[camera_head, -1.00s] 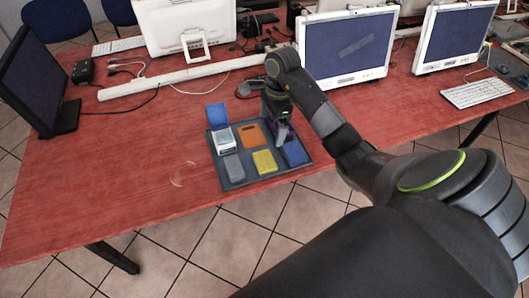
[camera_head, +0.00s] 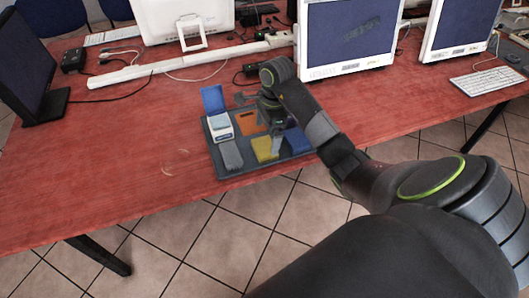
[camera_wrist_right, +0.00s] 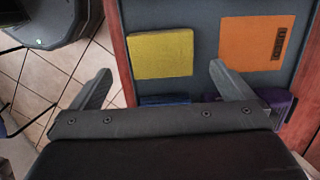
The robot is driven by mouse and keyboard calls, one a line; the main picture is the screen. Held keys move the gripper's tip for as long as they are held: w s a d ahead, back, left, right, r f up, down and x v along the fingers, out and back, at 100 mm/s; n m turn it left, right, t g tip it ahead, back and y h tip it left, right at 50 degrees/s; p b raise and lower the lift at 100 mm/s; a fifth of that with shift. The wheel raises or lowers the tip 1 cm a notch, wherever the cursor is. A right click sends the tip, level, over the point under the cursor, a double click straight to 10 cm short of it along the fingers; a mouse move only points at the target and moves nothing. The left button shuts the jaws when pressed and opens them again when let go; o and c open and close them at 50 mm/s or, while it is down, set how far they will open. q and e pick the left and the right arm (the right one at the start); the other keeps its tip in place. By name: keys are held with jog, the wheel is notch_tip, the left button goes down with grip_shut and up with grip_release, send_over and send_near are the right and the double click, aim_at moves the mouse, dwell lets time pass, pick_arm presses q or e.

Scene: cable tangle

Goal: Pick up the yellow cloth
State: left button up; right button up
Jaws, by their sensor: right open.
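The yellow cloth (camera_head: 264,150) lies flat and folded in the front middle of a dark grey tray (camera_head: 252,169) on the red table. In the right wrist view the yellow cloth (camera_wrist_right: 162,54) lies ahead of and between the two fingertips. My right gripper (camera_head: 277,145) is over the tray, just beside and above the yellow cloth, pointing down. Its jaws (camera_wrist_right: 160,70) are open with nothing between them. Whether the fingers touch the cloth cannot be told. My left gripper is out of view.
The tray also holds an orange piece (camera_head: 249,120), a grey cloth (camera_head: 231,155), a blue cloth (camera_head: 297,140) and a white box with a raised blue lid (camera_head: 213,99). Monitors (camera_head: 347,38) and cables stand behind.

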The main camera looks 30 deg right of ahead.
aim_at(264, 146)
notch_tip(264, 146, down, 3)
jog(key=b, duration=0.3)
jog(key=shift+w+a+f, duration=0.1)
jog(key=shift+w+a, duration=0.05)
jog(key=shift+a+f, duration=0.1)
jog(key=shift+f, duration=0.8)
jog(key=c, duration=1.1)
jog(key=shift+r+p, duration=0.3)
jog(key=shift+r, duration=0.25)
notch_tip(264, 146, up, 9)
jog(key=p, duration=0.7)
jog(key=shift+p, duration=0.35)
